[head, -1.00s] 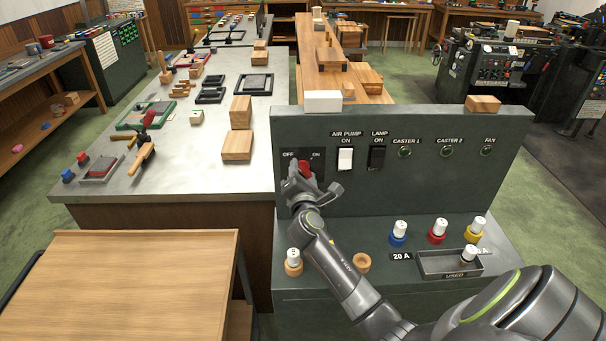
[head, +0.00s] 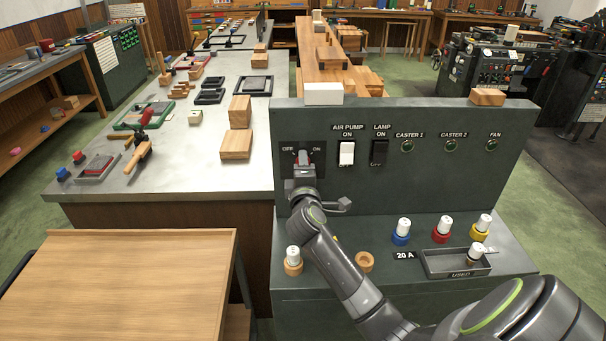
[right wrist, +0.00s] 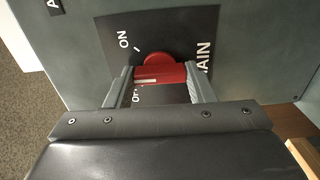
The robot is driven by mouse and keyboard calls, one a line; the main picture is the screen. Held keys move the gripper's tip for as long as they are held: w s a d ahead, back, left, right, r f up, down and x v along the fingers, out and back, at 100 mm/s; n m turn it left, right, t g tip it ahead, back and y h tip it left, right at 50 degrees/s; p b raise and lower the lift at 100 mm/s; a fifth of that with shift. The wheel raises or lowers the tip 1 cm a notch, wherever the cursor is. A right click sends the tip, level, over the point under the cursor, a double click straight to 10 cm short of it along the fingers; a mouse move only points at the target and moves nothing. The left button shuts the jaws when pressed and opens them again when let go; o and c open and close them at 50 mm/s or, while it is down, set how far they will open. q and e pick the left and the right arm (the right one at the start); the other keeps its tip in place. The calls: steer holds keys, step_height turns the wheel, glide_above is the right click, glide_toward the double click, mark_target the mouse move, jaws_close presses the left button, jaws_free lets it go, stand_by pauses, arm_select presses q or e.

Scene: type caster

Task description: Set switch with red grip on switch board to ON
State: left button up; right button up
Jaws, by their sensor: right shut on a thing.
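The red grip (right wrist: 160,72) sits on a dark plate (right wrist: 108,35) on the switch board (head: 450,180). In the right wrist view the plate reads ON at upper left, OFF below, partly hidden, and MAIN at right. My right gripper (head: 303,160) is at this plate in the head view and hides most of the grip. In the right wrist view its two fingers (right wrist: 160,84) are shut on the grip's two ends. A short white line shows on the grip's left part. I cannot tell which setting it marks. My left gripper is not in view.
The AIR PUMP switch (head: 347,153) and LAMP switch (head: 379,153) are right of the grip. Several fuses with coloured rings and a USED tray (head: 430,268) stand on the ledge below. A wooden table (head: 120,290) is at lower left.

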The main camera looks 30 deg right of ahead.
steer(key=shift+m+b, duration=2.1)
steer(key=shift+m, duration=2.5)
steer(key=o, duration=1)
